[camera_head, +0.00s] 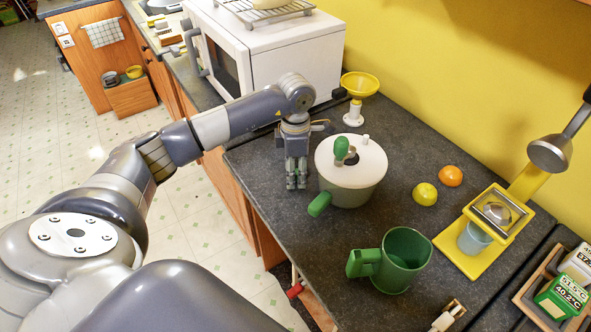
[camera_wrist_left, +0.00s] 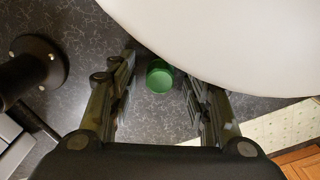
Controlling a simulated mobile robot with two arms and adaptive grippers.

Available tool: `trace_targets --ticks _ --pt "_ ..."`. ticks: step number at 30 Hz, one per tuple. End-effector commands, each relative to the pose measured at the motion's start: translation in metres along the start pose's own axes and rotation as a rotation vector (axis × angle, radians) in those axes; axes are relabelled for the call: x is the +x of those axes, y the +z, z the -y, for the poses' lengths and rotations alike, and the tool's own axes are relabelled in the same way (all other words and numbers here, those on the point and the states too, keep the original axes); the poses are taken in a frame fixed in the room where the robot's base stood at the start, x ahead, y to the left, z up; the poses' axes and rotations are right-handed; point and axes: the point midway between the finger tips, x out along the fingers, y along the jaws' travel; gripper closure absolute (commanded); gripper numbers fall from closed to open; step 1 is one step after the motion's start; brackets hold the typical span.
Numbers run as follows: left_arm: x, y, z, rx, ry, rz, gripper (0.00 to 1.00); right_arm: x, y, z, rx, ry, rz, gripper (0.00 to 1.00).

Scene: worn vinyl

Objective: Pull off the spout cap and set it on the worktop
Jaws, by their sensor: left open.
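A squat green-grey pot (camera_head: 343,192) with a wide white lid (camera_head: 366,162) stands on the dark worktop (camera_head: 405,165). A green rounded piece (camera_head: 320,204) sticks out low from its near-left side and looks like the spout cap. A second green piece (camera_head: 341,147) rises from the lid. My left gripper (camera_head: 297,186) points down just left of the pot. In the left wrist view its open fingers (camera_wrist_left: 160,95) have a round green end (camera_wrist_left: 158,78) between them, seen deeper down beside the white lid; I see no contact. My right gripper is out of view.
A green mug (camera_head: 404,262) stands in front of the pot. A yellow funnel (camera_head: 360,84) and a white microwave (camera_head: 265,50) are behind. The worktop's left edge is near my gripper.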

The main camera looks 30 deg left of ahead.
Motion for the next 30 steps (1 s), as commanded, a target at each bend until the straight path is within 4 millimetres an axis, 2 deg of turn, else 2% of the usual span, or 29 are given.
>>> trace_targets --ticks 8,30 --pt "-0.004 0.0 0.0 0.0 0.0 0.0 0.55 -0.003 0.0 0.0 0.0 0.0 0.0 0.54" --pt "-0.034 0.0 0.0 0.0 0.001 0.0 0.55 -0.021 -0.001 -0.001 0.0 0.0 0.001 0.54"
